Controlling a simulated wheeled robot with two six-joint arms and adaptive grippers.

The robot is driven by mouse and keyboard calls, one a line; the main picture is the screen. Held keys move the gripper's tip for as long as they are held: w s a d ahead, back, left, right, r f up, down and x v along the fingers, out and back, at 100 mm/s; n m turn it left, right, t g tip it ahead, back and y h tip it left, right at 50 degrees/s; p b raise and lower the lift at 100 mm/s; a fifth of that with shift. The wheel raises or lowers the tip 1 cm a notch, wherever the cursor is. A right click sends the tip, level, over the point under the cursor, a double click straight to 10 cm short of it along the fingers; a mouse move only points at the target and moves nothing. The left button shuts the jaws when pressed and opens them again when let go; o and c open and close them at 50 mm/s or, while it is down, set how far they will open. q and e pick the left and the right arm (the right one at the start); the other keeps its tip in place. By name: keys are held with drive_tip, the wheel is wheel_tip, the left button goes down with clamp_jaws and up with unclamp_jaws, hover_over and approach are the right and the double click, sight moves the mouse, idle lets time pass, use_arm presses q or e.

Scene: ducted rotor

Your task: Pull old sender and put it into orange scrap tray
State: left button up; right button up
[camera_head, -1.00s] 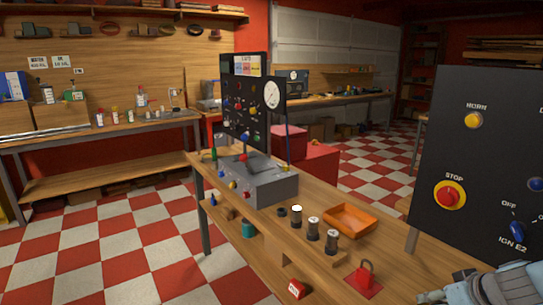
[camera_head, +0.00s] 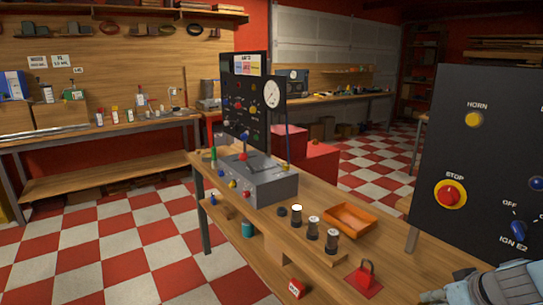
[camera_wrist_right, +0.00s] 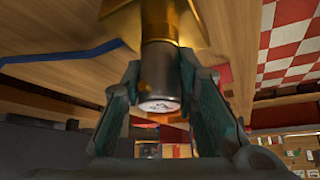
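In the right wrist view a dark metal cylinder with a round white face, the sender (camera_wrist_right: 160,85), sits under a brass-coloured part. The two green fingers of my right gripper (camera_wrist_right: 160,75) lie close along both sides of it and appear to grip it. The orange scrap tray (camera_head: 349,220) stands on the workbench in the head view and looks empty. A piece of my right arm shows at the lower right of the head view; its fingertips cannot be made out there. My left gripper is out of view.
Several dark cylinders with pale tops (camera_head: 313,229) stand on a wooden strip left of the tray. A red padlock (camera_head: 366,276) lies at the bench front. A grey control box (camera_head: 258,182) stands behind. A black STOP panel (camera_head: 480,150) rises at the right.

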clamp_jaws()
drive_tip(key=shift+o, duration=1.8)
unclamp_jaws()
clamp_jaws()
drive_tip(key=shift+r, duration=0.2)
drive_tip(key=shift+r+p, duration=0.45)
drive_tip(key=shift+p, duration=0.1)
drive_tip(key=shift+r+p, duration=1.65)
drive_tip(key=shift+r, duration=0.05)
